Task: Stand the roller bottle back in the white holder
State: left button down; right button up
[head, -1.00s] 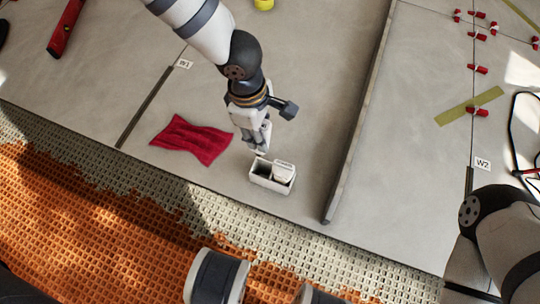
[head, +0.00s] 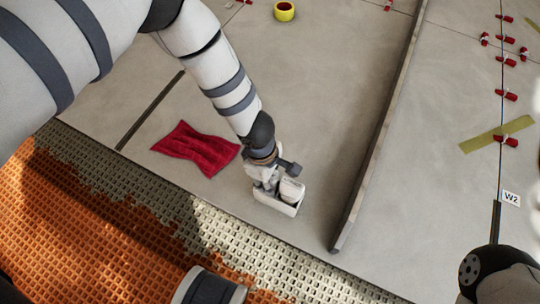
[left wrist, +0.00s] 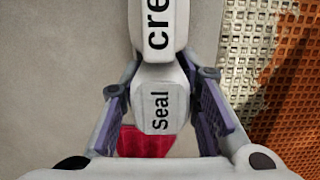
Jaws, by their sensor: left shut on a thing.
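The white holder (head: 272,202) stands on the grey tile near its front edge. A white bottle (head: 291,190) stands in its right part; in the left wrist view it appears to be the one lettered "cre" (left wrist: 158,25). My left gripper (head: 268,182) is over the left part of the holder. In the left wrist view the left gripper (left wrist: 162,112) is shut on a white bottle lettered "seal" (left wrist: 160,98), which I take as the roller bottle. Its lower end is hidden, so I cannot tell whether it touches the holder floor. My right gripper is out of view.
A red cloth (head: 198,148) lies on the tile left of the holder. A long grey straightedge (head: 375,150) lies to the right. Orange matting (head: 80,225) borders the tile in front. A yellow roll (head: 284,11) and several red clips (head: 507,95) are farther back.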

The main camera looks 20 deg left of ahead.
pick_arm(q)
jog(key=shift+a, duration=0.1)
jog(key=c, duration=1.2)
grip_release()
jog(key=shift+f, duration=0.2)
notch_tip(320, 180, up, 12)
jog(key=a+p, duration=0.2)
jog(key=p, duration=0.2)
jog(key=shift+s+a+p, duration=0.2)
jog(key=shift+p, duration=0.1)
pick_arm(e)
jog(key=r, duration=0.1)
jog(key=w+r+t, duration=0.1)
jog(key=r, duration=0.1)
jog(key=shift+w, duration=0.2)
